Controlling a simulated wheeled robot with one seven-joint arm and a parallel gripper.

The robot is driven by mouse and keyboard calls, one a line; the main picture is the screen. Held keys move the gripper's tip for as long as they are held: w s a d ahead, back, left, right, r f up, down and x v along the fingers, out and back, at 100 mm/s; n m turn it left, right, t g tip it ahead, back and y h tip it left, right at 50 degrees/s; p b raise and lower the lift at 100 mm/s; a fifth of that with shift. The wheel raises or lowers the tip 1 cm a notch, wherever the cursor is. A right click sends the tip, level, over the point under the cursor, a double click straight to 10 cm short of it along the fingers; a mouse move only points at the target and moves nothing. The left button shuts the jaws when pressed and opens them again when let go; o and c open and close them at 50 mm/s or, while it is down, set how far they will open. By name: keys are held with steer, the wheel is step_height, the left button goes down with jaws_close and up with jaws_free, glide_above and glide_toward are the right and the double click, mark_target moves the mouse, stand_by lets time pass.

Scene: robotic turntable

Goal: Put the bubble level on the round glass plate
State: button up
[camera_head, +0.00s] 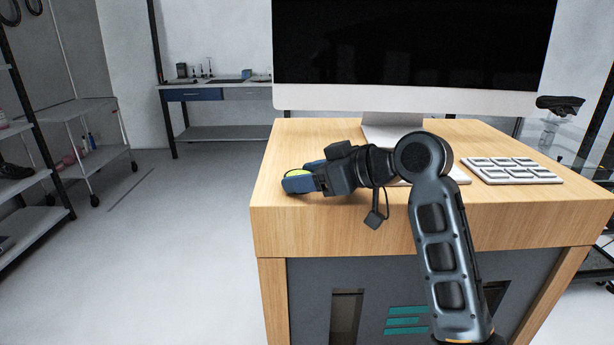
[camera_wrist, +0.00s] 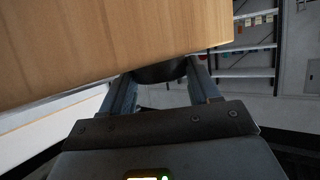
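My gripper (camera_head: 298,177) is at the left front of the wooden desk, above or near its top, its blue fingers pointing left. A small yellow-green round top, which looks like the bubble level (camera_head: 297,173), shows between the fingers. In the wrist view, a dark rounded body, likely the same bubble level (camera_wrist: 162,71), fills the space between the two finger ends of my gripper (camera_wrist: 160,85). The fingers look closed against its sides. I cannot make out the round glass plate in either view.
The wooden desk (camera_head: 330,222) carries a large monitor (camera_head: 420,100) and a white keypad-like tray (camera_head: 510,170) at the right. My arm crosses the desk's front. A shelf rack (camera_head: 25,170) and a workbench (camera_head: 225,92) stand further off. The floor at left is clear.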

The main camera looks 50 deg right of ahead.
steer(key=o, duration=0.4)
steer(key=shift+o, duration=0.2)
steer(key=shift+r, duration=0.1)
